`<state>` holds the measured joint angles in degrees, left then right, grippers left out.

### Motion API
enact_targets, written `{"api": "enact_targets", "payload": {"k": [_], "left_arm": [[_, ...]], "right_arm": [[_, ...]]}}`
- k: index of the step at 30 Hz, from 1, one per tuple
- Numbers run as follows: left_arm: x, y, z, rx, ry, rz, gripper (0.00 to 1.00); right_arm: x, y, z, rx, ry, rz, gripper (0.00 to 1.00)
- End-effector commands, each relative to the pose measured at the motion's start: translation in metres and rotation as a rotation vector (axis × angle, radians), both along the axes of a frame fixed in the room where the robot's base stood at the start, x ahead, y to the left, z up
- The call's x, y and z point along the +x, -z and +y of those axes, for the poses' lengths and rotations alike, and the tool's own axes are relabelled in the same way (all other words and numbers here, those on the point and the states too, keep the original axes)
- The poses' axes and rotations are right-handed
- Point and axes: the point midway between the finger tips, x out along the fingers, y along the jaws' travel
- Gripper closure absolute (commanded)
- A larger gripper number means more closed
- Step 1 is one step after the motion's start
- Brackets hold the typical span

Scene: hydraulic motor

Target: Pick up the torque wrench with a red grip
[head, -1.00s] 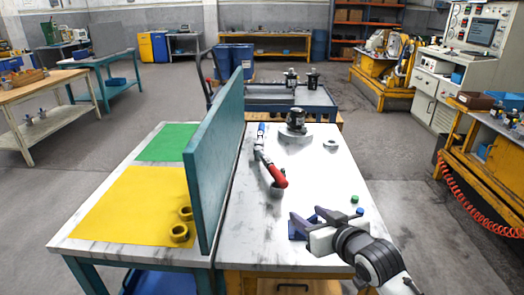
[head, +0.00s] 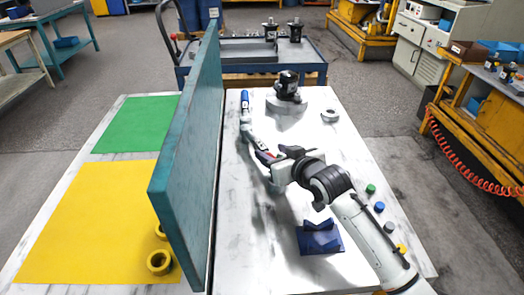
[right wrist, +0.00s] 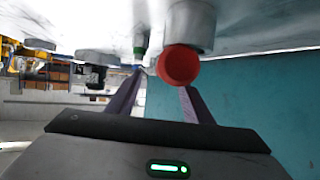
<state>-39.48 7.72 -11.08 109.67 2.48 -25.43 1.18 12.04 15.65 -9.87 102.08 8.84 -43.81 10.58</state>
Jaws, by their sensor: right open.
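In the right wrist view, the round red end of the grip (right wrist: 178,66) shows close up near the fingertips. My right gripper (right wrist: 160,88) is open, one finger on each side of the view, at the grip end of the wrench. Whether the fingers touch the grip cannot be told. My left gripper is not in view.
A teal divider (head: 186,170) stands close left of the wrench. A black motor part on a grey base (head: 287,105) and a grey ring (head: 329,116) lie beyond. A dark blue V-block (head: 320,240) and several coloured caps lie nearer. Yellow and green mats cover the left side.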

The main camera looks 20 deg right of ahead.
Motion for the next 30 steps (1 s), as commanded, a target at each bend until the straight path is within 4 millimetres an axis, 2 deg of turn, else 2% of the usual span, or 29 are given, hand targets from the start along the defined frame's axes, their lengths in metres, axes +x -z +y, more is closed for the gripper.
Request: {"api": "enact_targets", "payload": {"k": [5,13,23,30], "left_arm": [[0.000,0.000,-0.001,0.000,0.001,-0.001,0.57],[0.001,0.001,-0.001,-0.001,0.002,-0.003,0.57],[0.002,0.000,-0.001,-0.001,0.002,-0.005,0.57],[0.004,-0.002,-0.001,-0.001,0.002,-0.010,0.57]], "right_arm": [[0.013,0.004,0.004,0.001,-0.001,0.000,0.54],[0.045,0.017,0.012,0.000,0.000,0.000,0.54],[0.050,0.019,0.013,0.000,-0.001,0.000,0.54],[0.050,0.019,0.013,0.000,0.000,0.000,0.93]]}}
